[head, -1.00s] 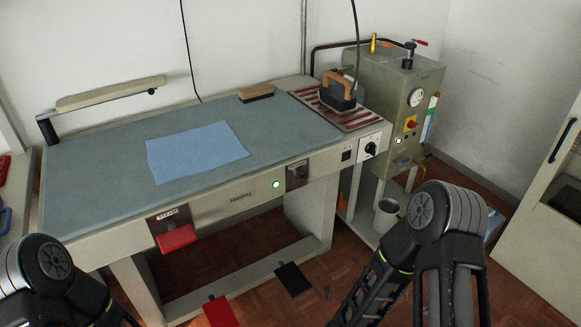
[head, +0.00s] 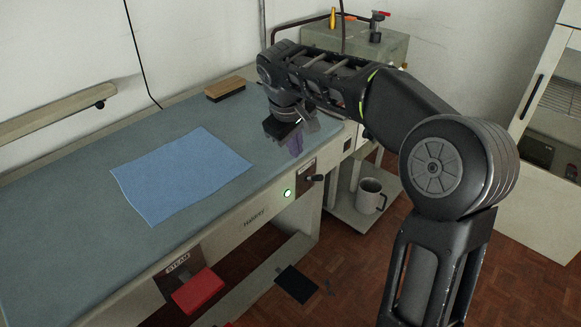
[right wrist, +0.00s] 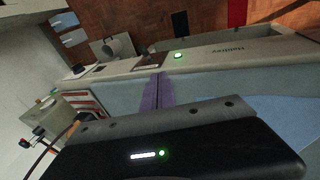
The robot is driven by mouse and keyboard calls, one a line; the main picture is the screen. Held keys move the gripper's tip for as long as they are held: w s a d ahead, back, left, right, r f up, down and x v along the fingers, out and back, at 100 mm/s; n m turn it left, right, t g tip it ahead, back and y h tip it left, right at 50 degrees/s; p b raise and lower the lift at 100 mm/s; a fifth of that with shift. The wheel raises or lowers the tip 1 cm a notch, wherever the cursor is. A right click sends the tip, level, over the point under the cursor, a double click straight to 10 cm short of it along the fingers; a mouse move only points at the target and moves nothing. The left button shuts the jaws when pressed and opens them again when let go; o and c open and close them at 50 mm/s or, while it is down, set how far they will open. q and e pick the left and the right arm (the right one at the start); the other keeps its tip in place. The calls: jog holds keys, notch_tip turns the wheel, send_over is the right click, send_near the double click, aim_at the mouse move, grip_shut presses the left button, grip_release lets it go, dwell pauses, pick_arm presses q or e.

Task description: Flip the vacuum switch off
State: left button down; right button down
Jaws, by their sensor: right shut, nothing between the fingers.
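A switch with a dark lever (head: 316,178) sits on a plate on the table's front edge, right of a lit green lamp (head: 287,193). I take it for the vacuum switch; its label is not readable. The lever sticks out to the right; whether it is on or off I cannot tell. My right gripper (head: 296,146) is shut and empty, above the table's front edge, a little above and left of the switch and apart from it. Its purple-grey fingers show in the right wrist view (right wrist: 157,92), pointing towards the front edge. My left gripper is out of view.
A blue cloth (head: 180,175) lies flat on the ironing table (head: 60,190). A brush (head: 225,88) is at the back. A mug (head: 368,195) stands on the lower shelf. My right arm hides the iron in the head view.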

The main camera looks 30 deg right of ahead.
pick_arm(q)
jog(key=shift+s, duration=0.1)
pick_arm(e)
jog(key=shift+s, duration=0.1)
send_near(312, 180)
jog(key=a+f, duration=0.1)
jog(key=w+a+f, duration=0.1)
jog(key=shift+a+f, duration=0.15)
jog(key=shift+f, duration=0.1)
pick_arm(q)
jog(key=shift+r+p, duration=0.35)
jog(key=shift+p, duration=0.05)
pick_arm(e)
jog(key=shift+d+f, duration=0.45)
jog(key=shift+d, duration=0.45)
jog(key=shift+d+f, duration=0.45)
jog(key=shift+d, duration=0.45)
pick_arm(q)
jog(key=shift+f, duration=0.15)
